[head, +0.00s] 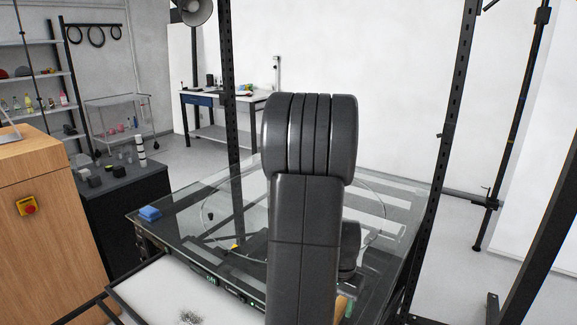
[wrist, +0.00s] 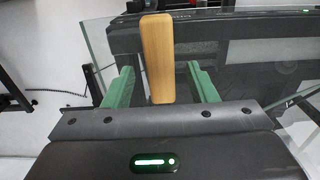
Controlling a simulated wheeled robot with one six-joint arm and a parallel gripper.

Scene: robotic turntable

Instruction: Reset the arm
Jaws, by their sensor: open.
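My gripper (wrist: 160,72) is open, its two green fingers apart in the wrist view. A light wooden block (wrist: 157,50) lies in line with the gap between the fingers, with space visible on both sides of it. A piece of the block (head: 341,307) also shows at the bottom of the head view, beside my dark arm. My arm stands upright in the middle of the head view and hides much of the glass table (head: 180,235). I cannot tell exactly what the block rests on.
Dark frame posts (head: 453,150) rise around the table. A wooden cabinet (head: 50,220) with a red button (head: 28,206) stands at left.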

